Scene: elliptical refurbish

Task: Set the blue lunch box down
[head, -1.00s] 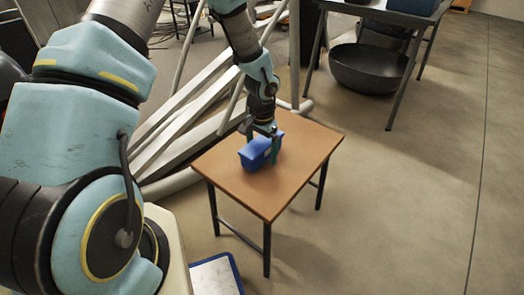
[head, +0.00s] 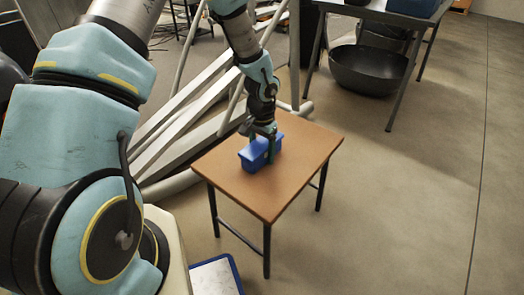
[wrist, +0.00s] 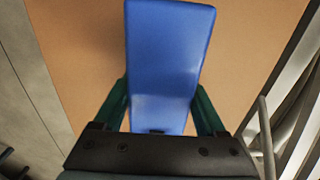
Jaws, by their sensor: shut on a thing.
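The blue lunch box (head: 254,155) is at the small brown table (head: 262,195), over the middle of its top. In the head view I cannot tell whether its base touches the top. My gripper (head: 263,154) reaches down from above and is shut on the lunch box. In the wrist view the lunch box (wrist: 165,65) lies between the two green fingers (wrist: 162,108), with the brown tabletop behind it. The far part of the box sticks out past the fingers.
The tabletop around the box is bare. Pale metal beams (head: 190,125) lie behind the table at the left. A black bowl (head: 366,70) sits under a grey table (head: 385,14) at the back. A blue-rimmed tray (head: 213,277) is at the front. The floor at right is clear.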

